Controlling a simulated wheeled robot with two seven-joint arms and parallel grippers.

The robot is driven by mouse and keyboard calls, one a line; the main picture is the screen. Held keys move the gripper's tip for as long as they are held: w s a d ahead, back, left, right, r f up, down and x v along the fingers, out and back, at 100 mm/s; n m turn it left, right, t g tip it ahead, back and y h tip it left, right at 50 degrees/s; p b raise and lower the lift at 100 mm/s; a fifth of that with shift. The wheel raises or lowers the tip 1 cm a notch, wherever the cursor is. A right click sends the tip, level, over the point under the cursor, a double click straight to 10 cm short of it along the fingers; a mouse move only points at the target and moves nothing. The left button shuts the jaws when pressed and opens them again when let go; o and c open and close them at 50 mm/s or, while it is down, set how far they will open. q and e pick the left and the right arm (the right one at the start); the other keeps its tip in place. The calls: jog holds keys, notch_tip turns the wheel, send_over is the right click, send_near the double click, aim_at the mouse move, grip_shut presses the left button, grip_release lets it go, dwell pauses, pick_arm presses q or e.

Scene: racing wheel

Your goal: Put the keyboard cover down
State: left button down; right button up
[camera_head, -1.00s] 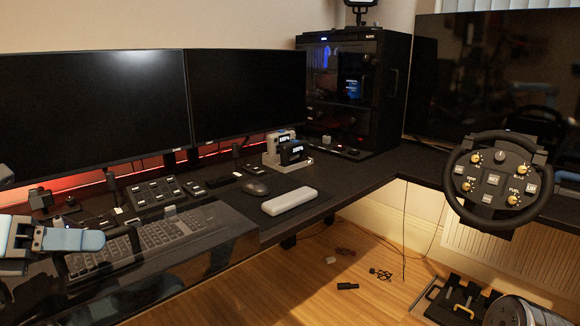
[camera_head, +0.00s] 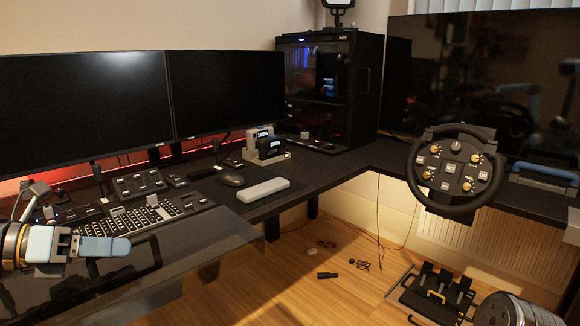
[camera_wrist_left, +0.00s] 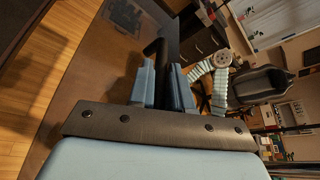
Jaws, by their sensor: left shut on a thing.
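The keyboard cover (camera_head: 205,244) is a dark see-through panel with a black handle (camera_head: 128,274). It is in front of the keyboard (camera_head: 155,217) in the head view and reaches past the desk's front edge, over the floor. My left gripper (camera_head: 122,247), with light blue fingers, is shut on the handle. The left wrist view shows the black handle (camera_wrist_left: 158,62) between the fingers (camera_wrist_left: 163,88), with the clear panel (camera_wrist_left: 92,65) to the left. I cannot tell whether the cover touches the desk. The keyboard's upper rows show uncovered. My right gripper is not clearly seen.
A mouse (camera_head: 232,180), a light grey wrist rest (camera_head: 263,190) and a button box (camera_head: 139,184) lie on the desk. Two monitors (camera_head: 222,93) stand behind. A steering wheel (camera_head: 457,172) stands to the right. Pedals (camera_head: 437,293) are on the open floor.

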pick_arm(q)
jog(key=w+d+f, duration=0.3)
jog(key=w+f, duration=0.3)
jog(key=f, duration=0.5)
jog(key=w+d+f, duration=0.3)
jog(key=w+f, duration=0.2)
jog(key=f, duration=0.5)
jog(key=d+f, duration=0.3)
jog(key=f, duration=0.5)
jog(key=d+f, duration=0.3)
jog(key=f, duration=0.5)
jog(key=shift+s+d+f, duration=0.2)
jog(key=shift+s+f, duration=0.15)
jog(key=shift+s, duration=0.05)
